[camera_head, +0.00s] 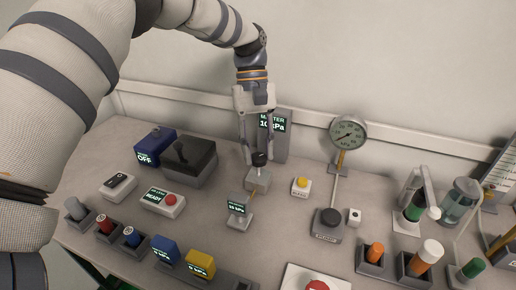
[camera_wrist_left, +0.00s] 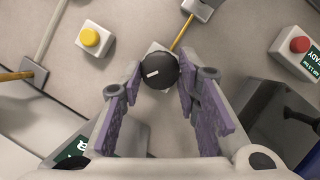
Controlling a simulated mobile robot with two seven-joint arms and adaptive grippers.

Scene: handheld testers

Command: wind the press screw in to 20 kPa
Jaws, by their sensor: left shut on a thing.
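The press screw is a black round knob (camera_head: 258,159) with a white mark, on a light grey block (camera_head: 257,180). My left gripper (camera_head: 257,155) points down from above and is shut on the knob. In the left wrist view the knob (camera_wrist_left: 160,71) sits between the tips of the two purple-padded fingers. Behind the gripper stands a grey master meter (camera_head: 282,146); its reading is partly covered, with "kPa" showing. A small tester with a lit display (camera_head: 238,208) stands in front of the block; its figures are too small to read surely. My right gripper is not in view.
A blue box reading OFF (camera_head: 154,147) and a black-topped box (camera_head: 190,160) stand left. A yellow button (camera_head: 301,185) and a dial gauge (camera_head: 348,133) stand right. Several coloured testers line the front left. Glassware and holders fill the right side.

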